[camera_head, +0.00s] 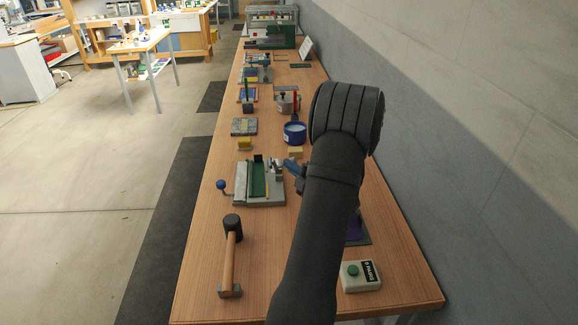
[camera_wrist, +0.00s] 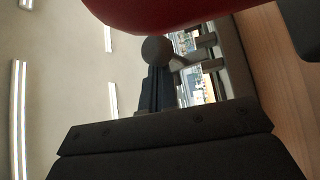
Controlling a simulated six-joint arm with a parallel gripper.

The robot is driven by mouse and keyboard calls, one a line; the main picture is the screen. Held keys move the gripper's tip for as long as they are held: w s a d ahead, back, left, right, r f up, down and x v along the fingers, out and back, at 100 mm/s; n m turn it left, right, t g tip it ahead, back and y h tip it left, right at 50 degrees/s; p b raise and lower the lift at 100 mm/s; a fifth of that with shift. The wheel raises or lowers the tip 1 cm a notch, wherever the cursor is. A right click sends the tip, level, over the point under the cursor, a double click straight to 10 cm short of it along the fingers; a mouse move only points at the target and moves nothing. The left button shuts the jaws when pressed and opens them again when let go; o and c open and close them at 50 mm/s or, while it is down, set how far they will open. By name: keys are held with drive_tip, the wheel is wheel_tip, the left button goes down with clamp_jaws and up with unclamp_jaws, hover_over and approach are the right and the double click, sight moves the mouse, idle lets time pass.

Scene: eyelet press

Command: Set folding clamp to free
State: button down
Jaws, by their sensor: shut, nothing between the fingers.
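I cannot make out the folding clamp for certain. A grey fixture with a green bed (camera_head: 258,182) stands on the bench, with a blue ball knob (camera_head: 221,184) on its left. A blue part (camera_head: 292,166) shows at its right edge beside my arm. In the head view my arm hides my gripper. In the wrist view my gripper (camera_wrist: 157,72) shows as dark, narrow fingers, shut and empty. A dark ball knob (camera_wrist: 156,50) on a grey lever appears just beyond the fingertips; I cannot tell whether they touch. A large red part (camera_wrist: 170,12) is close at the top.
A mallet (camera_head: 231,255) lies at the front left of the wooden bench (camera_head: 200,265). A pale box with a green button (camera_head: 360,276) is at the front right. A blue tub (camera_head: 295,133) and several devices stand farther back. A grey wall (camera_head: 450,150) runs along the right.

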idle(0.6)
drive_tip(key=a, duration=0.1)
drive_tip(key=s+a+r, duration=0.1)
drive_tip(key=s+a, duration=0.1)
drive_tip(key=shift+r, duration=0.25)
drive_tip(key=v, duration=0.3)
drive_tip(key=f+v, duration=0.1)
drive_tip(key=v, duration=0.2)
drive_tip(key=f+v, duration=0.1)
drive_tip(key=v, duration=0.2)
drive_tip(key=shift+s+a, duration=0.1)
drive_tip(key=shift+a, duration=0.05)
drive_tip(key=x, duration=0.3)
drive_tip(key=r+x, duration=0.1)
drive_tip(key=x, duration=0.2)
drive_tip(key=r+x, duration=0.1)
drive_tip(key=x, duration=0.2)
drive_tip(key=shift+w, duration=0.25)
drive_tip(key=shift+w+d+f, duration=0.2)
drive_tip(key=shift+w+d, duration=0.1)
drive_tip(key=shift+d, duration=0.15)
drive_tip(key=shift+w+d+f, duration=0.2)
drive_tip(key=shift+w+d, duration=0.05)
drive_tip(key=shift+d, duration=0.25)
drive_tip(key=shift+w+d+f, duration=0.3)
drive_tip(key=shift+d+f, duration=0.1)
drive_tip(key=shift+d, duration=0.3)
drive_tip(key=shift+a, duration=0.1)
